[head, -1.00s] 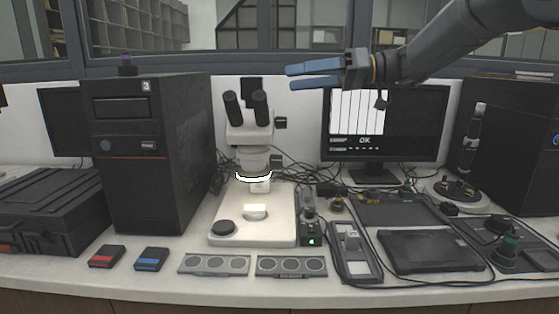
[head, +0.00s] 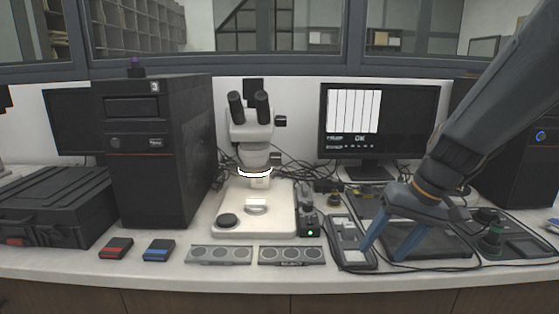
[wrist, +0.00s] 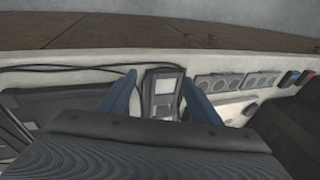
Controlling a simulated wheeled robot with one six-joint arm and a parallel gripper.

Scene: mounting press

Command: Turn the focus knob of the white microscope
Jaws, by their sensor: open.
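The white microscope (head: 252,135) stands upright on the bench left of centre in the head view, with black eyepieces and a lit ring under its head. A black focus knob (head: 280,121) sticks out on its right side, and a second dark knob (head: 276,158) sits lower on that side. My gripper (head: 380,252) is open with blue fingers, low over the right front of the bench, well to the right of the microscope. In the wrist view my gripper (wrist: 160,95) has its fingers apart on either side of a grey device with a screen (wrist: 163,88).
The grey device (head: 350,240) lies on the bench near my fingers. A small black box with a green light (head: 309,224) stands between it and the microscope. A black computer tower (head: 155,155) stands left; a monitor (head: 375,125) stands behind.

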